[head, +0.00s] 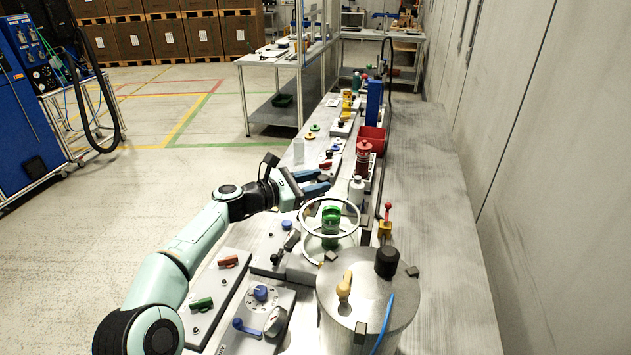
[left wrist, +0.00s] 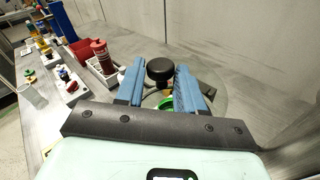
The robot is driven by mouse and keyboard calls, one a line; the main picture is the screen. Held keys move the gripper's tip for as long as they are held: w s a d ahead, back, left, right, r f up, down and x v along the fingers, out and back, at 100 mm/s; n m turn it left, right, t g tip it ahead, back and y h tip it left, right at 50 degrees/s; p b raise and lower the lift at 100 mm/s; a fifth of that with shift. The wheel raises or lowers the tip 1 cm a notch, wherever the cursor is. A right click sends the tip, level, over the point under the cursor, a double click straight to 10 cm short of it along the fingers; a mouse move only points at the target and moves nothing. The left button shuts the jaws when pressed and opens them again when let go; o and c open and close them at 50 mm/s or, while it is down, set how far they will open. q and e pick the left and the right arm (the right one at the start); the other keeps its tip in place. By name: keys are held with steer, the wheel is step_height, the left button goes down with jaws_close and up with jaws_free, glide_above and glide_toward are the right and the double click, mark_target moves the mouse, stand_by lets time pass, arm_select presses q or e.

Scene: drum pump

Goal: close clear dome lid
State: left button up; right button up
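The clear dome lid shows in the head view as a pale ring (head: 304,215) with see-through walls, above a second ring around a green cylinder (head: 331,228). Its exact tilt is hard to tell. My left gripper (head: 322,182) is beside the far side of the ring, pointing right. In the left wrist view its two blue fingers (left wrist: 156,88) are spread apart, with a round black knob (left wrist: 160,69) seen between their tips. A faint clear disc (left wrist: 217,95) and a green part (left wrist: 165,104) show below the knob. Contact with the knob cannot be told. My right gripper is out of view.
A metal drum (head: 338,310) with a black plug (head: 387,262) and a yellow handle (head: 345,285) stands nearest. The right bench side (head: 445,230) is clear up to the wall.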

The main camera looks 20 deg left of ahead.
arm_select(q)
steer(key=shift+o, duration=1.2)
steer(key=shift+w+a+f, duration=0.1)
steer(key=shift+f, duration=0.3)
steer(key=shift+s+a, duration=0.2)
steer(key=shift+s, duration=0.1)
steer(key=r+b+v, duration=0.1)
steer(key=b+v, duration=0.1)
steer(key=v, duration=1.1)
steer(key=shift+b, duration=0.3)
steer(key=shift+w+d, duration=0.1)
